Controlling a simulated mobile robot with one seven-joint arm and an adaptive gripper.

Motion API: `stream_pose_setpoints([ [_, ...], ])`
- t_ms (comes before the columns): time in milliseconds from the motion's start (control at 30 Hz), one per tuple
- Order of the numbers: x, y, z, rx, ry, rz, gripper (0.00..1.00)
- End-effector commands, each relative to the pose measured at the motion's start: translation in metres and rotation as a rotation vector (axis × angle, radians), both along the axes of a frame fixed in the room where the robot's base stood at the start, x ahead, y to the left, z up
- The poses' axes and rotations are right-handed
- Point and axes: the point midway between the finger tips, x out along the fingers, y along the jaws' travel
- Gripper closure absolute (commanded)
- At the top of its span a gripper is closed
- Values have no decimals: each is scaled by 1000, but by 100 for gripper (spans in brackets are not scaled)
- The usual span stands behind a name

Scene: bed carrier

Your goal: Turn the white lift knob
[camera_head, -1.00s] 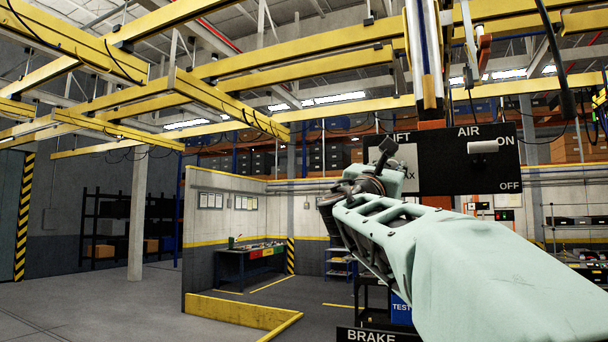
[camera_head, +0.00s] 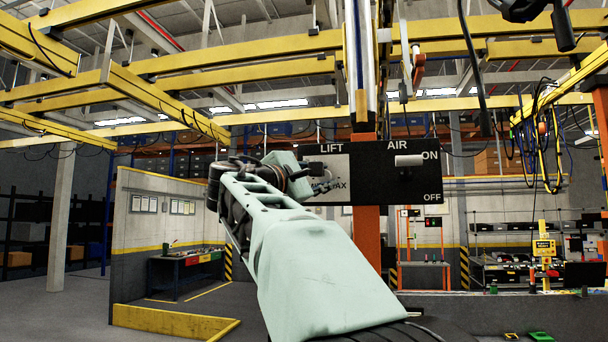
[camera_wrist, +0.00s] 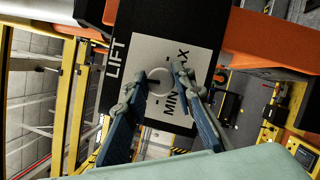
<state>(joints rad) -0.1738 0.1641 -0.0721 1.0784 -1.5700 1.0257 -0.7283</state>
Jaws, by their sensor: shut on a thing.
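The white lift knob (camera_wrist: 159,81) is a round pale dial on a light plate with MIN and MAX marks, beside the word LIFT, in the wrist view. My gripper (camera_wrist: 158,80) has one blue finger on each side of the knob and is shut on it. In the head view my gripper (camera_head: 320,178) reaches the left part of the black control panel (camera_head: 385,188), under the LIFT label. The knob cannot be made out clearly there, behind the fingers.
A white AIR switch (camera_head: 408,160) with ON and OFF marks sits on the panel's right half. An orange post (camera_head: 366,232) stands below the panel. Yellow overhead rails (camera_head: 240,62) and hanging cables surround it. Open floor lies at the left.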

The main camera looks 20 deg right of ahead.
Motion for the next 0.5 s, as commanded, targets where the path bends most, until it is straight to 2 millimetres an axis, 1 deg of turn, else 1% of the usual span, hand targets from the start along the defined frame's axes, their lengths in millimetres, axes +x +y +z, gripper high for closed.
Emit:
stream_pose_setpoints([
  [200, 0, 0, 1, 58, -39, -1, 100],
  [500, 0, 0, 0, 78, -53, -1, 100],
])
